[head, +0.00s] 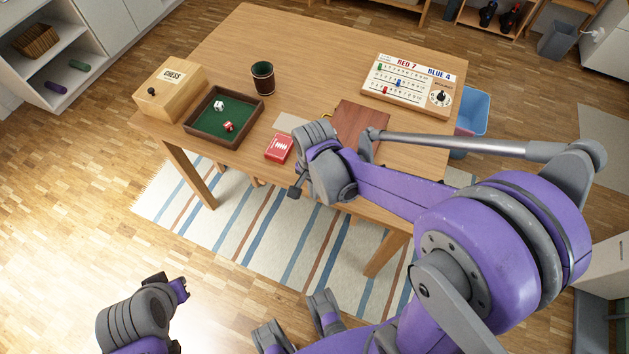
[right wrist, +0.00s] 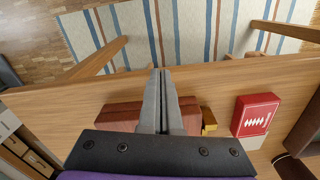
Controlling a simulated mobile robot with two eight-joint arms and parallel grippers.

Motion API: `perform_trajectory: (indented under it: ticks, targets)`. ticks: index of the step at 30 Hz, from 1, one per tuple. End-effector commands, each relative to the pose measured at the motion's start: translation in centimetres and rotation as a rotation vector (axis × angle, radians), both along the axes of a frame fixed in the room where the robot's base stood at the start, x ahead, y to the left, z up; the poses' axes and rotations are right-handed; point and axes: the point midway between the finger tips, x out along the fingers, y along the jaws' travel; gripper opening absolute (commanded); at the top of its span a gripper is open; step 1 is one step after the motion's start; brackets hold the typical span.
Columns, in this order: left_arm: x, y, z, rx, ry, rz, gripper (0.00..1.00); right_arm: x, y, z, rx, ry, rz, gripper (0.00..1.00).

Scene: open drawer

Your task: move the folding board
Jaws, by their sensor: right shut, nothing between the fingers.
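The folding board (head: 362,120) is a flat, reddish-brown wooden piece lying on the table at its front right. My right arm covers part of it in the head view. In the right wrist view the board (right wrist: 120,115) shows behind and beside the fingers, with a brass latch (right wrist: 209,120) at its right end. My right gripper (right wrist: 160,72) is shut and empty, its fingers in front of the board and pointing to the table's front edge. I cannot tell how high it is above the board. My left arm is at the lower left; its finger opening is not clear.
On the wooden table (head: 310,60) are a chess box (head: 170,95), a green-lined dice tray (head: 245,97), a dark cup (head: 263,78), a red card box (head: 279,148) and a scoreboard (head: 410,85). The table's back middle is clear. A blue bin (head: 474,110) stands at the right.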

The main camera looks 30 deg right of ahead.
Motion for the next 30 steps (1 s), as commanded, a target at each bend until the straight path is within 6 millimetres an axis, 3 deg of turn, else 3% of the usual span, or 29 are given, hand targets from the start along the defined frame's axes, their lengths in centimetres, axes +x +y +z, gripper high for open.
perform_trajectory:
  ticks: [3, 9, 23, 30]
  targets:
    - [0.0, 0.0, 0.2, 0.0, -0.001, 0.0, 0.0, 0.9, -1.7, 0.0, -0.001, 0.0, -0.004, 0.0]
    - [0.1, 0.0, 0.3, 0.0, -0.001, 0.0, 0.0, 1.8, -3.3, 0.0, 0.0, -0.001, 0.0, 0.0]
    - [0.1, 0.0, 0.2, 0.0, -0.001, 0.0, 0.0, 2.1, -4.0, 0.0, 0.0, 0.0, -0.001, 0.0]
    - [-0.1, 0.0, -0.6, 0.0, 0.002, 0.0, 0.0, 4.4, -8.5, -0.2, -0.002, -0.001, -0.005, 0.0]
